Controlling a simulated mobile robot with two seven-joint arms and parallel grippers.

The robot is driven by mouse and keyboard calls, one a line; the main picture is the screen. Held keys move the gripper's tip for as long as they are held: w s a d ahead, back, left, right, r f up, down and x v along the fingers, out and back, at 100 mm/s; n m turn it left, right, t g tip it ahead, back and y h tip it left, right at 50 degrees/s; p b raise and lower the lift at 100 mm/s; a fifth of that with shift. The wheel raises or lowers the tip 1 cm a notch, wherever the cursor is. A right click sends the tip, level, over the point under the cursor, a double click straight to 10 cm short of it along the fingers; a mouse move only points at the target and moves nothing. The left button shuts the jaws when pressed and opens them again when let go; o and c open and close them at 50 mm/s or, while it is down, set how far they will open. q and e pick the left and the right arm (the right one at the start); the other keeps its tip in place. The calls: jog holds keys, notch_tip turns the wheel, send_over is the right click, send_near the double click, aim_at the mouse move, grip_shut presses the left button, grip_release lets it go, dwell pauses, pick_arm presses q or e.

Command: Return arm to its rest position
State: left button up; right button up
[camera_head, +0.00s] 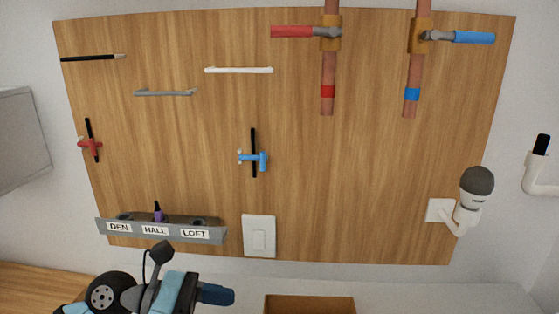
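My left arm comes in at the bottom left, in black, grey and light blue. Its gripper (216,294) points right, low in front of the wooden panel (360,190) and below the labelled grey holder. I see it from the side and cannot tell whether its fingers are apart. No object shows clearly in it. My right arm and gripper are not in view.
The panel carries a grey holder (205,236) marked DEN, HALL and LOFT, a white switch (259,236), handles, clamps and two copper pipes with red (292,31) and blue (473,38) levers.

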pick_arm(q)
notch_tip(320, 180, up, 5)
jog(key=w+a+n+t+h, duration=0.2)
jog(key=a+n+t+h, duration=0.1)
jog(key=n+t, duration=1.2)
jog(key=a+f+n+t+y, duration=0.1)
jog(key=a+f+n+y, duration=0.45)
jog(key=n+y, duration=0.6)
jog(key=a+f+n+t+y, duration=0.2)
jog(key=a+f+n+y, duration=0.4)
jog(key=n, duration=1)
jog(key=s+a+f+n+g+y, duration=0.1)
jog(key=s+a+f+n+g, duration=0.1)
jog(key=s+f+n+g, duration=1.25)
jog(key=d+f+m+t+h+p, duration=0.2)
jog(key=d+f+m+t+p, duration=0.2)
jog(key=p, duration=0.7)
jog(key=w+d+t, duration=0.1)
jog(key=d+t, duration=0.1)
jog(key=t, duration=0.1)
jog(key=shift+d+f+m, duration=0.2)
jog(key=shift+f+m, duration=0.15)
jog(key=shift+m, duration=0.05)
